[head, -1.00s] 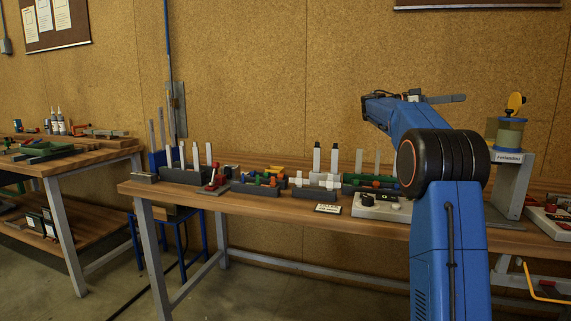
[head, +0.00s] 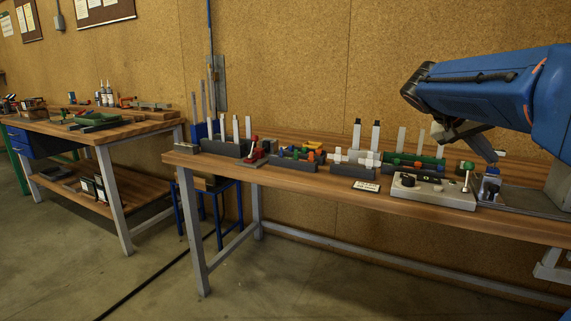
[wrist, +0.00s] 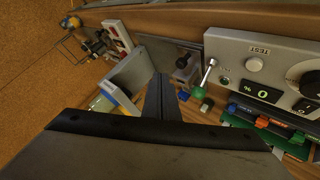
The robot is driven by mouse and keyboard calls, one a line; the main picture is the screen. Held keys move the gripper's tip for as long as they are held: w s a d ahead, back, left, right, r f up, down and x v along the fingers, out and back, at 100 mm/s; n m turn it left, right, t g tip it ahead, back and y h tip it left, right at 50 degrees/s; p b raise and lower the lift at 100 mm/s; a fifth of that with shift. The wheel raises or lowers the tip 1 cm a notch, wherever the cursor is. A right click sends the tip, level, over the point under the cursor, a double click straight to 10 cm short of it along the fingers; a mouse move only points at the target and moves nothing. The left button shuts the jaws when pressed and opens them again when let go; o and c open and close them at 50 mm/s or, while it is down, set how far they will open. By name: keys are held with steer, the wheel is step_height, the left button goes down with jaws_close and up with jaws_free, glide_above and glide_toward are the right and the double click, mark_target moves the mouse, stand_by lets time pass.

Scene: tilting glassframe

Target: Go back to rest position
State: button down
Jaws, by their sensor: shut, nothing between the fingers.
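My blue arm reaches in from the right edge in the head view. My gripper (head: 493,157) hangs from its end, over the right part of the workbench (head: 330,175). In the wrist view my gripper's dark fingers (wrist: 160,98) are together, with nothing between them. Under them lie the wooden bench top and small parts. Whether the fingertips touch anything is hard to tell.
A grey test box (head: 432,191) with a dial stands left of my gripper; it also shows in the wrist view (wrist: 262,62). A small lever (wrist: 208,72) stands beside it. Racks of tools (head: 300,160) line the bench. Floor is free in front.

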steer(key=s+a+f+n+t+y, duration=0.2)
steer(key=s+a+f+n+y, duration=0.2)
steer(key=s+a+f, duration=0.6)
steer(key=s+a+f+n+t+y, duration=0.2)
steer(key=s+a+f+n+y, duration=0.3)
steer(key=s+a+f, duration=0.6)
steer(key=a+f+y, duration=0.1)
steer(key=a+f, duration=0.5)
steer(key=shift+s+n+t, duration=0.2)
steer(key=shift+n+t, duration=0.1)
steer(key=shift+t, duration=0.1)
steer(key=shift+r, duration=0.1)
